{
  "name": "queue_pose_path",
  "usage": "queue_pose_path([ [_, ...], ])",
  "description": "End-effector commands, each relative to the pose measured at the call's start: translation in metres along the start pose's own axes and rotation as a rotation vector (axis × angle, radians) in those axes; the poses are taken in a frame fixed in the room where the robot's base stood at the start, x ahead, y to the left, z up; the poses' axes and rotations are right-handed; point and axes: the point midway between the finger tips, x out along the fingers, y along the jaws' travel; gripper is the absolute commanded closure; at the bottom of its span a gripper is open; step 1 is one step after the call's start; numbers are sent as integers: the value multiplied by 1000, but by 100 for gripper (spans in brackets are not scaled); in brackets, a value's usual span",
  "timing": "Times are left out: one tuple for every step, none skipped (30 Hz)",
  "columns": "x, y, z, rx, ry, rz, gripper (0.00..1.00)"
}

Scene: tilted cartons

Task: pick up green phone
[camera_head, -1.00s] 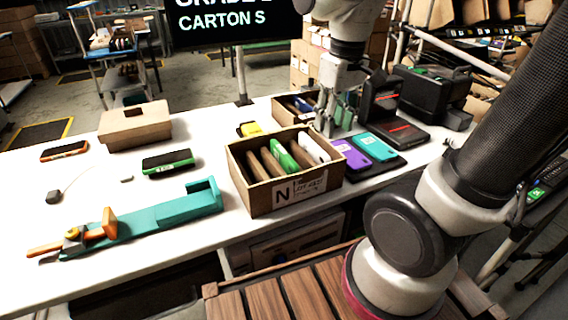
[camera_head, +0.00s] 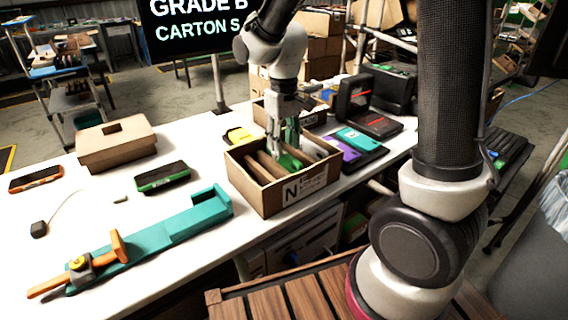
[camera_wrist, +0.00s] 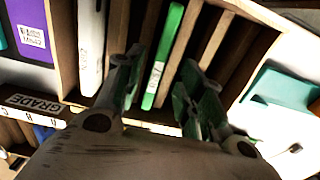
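A green phone (camera_head: 289,162) stands on edge in the front cardboard carton marked N (camera_head: 262,198), between brown dividers. In the wrist view the green phone (camera_wrist: 164,58) shows as a narrow upright edge with a white label. My gripper (camera_head: 283,143) points down over this carton. In the wrist view my gripper (camera_wrist: 163,85) is open, one finger to the left of the green phone and the other to the right. I cannot tell whether either finger touches it. The fingers hide part of the phone in the head view.
A white phone (camera_wrist: 91,45) stands in the slot to the left in the wrist view. Purple and teal phones (camera_head: 358,140) lie right of the carton. A black phone with green edges (camera_head: 162,177), a teal fixture (camera_head: 180,218) and a closed brown box (camera_head: 117,143) are to the left.

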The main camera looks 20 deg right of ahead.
Motion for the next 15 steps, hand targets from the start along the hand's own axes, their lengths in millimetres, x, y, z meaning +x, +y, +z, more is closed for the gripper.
queue_pose_path([
  [8,1,0,1,-5,0,62],
  [13,2,-2,1,-4,0,62],
  [20,2,-2,1,-5,0,62],
  [25,3,-3,1,-5,0,62],
  [29,2,-3,0,-5,0,62],
  [34,2,-3,0,-4,0,62],
  [38,2,-3,0,-4,0,62],
  [40,2,-3,0,-4,0,62],
  [42,2,-3,0,-2,0,62],
  [43,2,-4,0,-1,0,62],
  [44,2,-4,0,0,0,62],
  [44,2,-4,0,0,0,62],
  [44,2,-4,0,0,0,62],
  [44,2,-4,0,0,0,62],
  [44,2,-4,0,0,0,62],
])
